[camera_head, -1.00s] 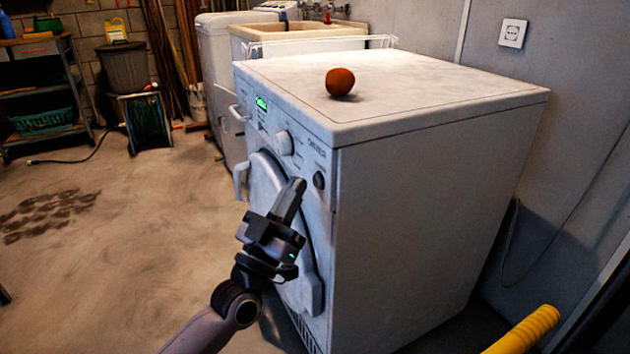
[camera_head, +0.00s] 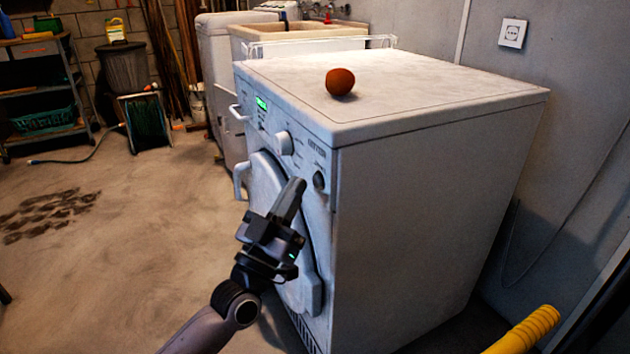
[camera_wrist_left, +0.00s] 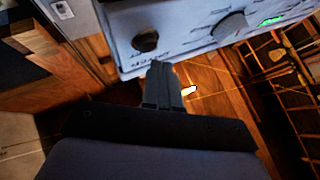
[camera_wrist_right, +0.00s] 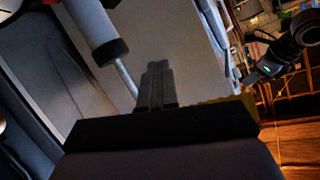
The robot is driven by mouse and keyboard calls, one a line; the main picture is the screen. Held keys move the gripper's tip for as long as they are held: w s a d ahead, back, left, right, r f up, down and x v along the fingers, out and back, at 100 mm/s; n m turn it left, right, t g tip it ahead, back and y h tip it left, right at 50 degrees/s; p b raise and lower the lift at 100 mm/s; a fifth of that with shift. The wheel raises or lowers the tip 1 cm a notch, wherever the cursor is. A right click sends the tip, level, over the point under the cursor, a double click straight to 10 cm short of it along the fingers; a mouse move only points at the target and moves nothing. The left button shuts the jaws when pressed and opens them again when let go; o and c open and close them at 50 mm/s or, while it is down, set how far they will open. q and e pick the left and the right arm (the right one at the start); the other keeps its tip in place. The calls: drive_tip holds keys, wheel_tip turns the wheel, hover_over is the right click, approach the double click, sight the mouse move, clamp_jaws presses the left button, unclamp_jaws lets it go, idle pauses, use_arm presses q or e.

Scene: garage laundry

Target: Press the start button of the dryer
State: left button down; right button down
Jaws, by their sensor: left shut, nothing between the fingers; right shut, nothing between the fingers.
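The white dryer (camera_head: 420,190) stands at centre right in the head view. Its front panel carries a round dark button (camera_head: 319,180) near the right corner, a pale dial (camera_head: 284,143) and a lit green display (camera_head: 262,103). My left gripper (camera_head: 300,182) is shut and empty, its tips just left of the dark button in that view; I cannot tell if they touch the panel. In the left wrist view, the button (camera_wrist_left: 146,40) lies just beyond the closed fingers (camera_wrist_left: 158,66). My right gripper (camera_wrist_right: 157,66) is shut and empty beside a plain grey surface, outside the head view.
A reddish-brown ball (camera_head: 340,81) rests on the dryer top. A yellow ribbed tube (camera_head: 525,330) is at lower right. A sink (camera_head: 290,35) and shelf (camera_head: 38,85) stand behind. The floor (camera_head: 130,260) at left is open, with a dark stain.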

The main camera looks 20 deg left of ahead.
use_arm(q)
drive_tip(key=shift+w+d, duration=0.3)
idle(0.4)
drive_tip(key=shift+w+d, duration=0.25)
drive_tip(key=shift+w, duration=0.05)
idle(0.4)
drive_tip(key=shift+s+a, duration=0.1)
drive_tip(key=shift+s+a+p, duration=0.45)
drive_tip(key=shift+s+p, duration=0.05)
idle(0.3)
drive_tip(key=shift+s+a+p, duration=0.8)
drive_tip(key=shift+s+a, duration=0.9)
drive_tip(key=shift+s, duration=0.2)
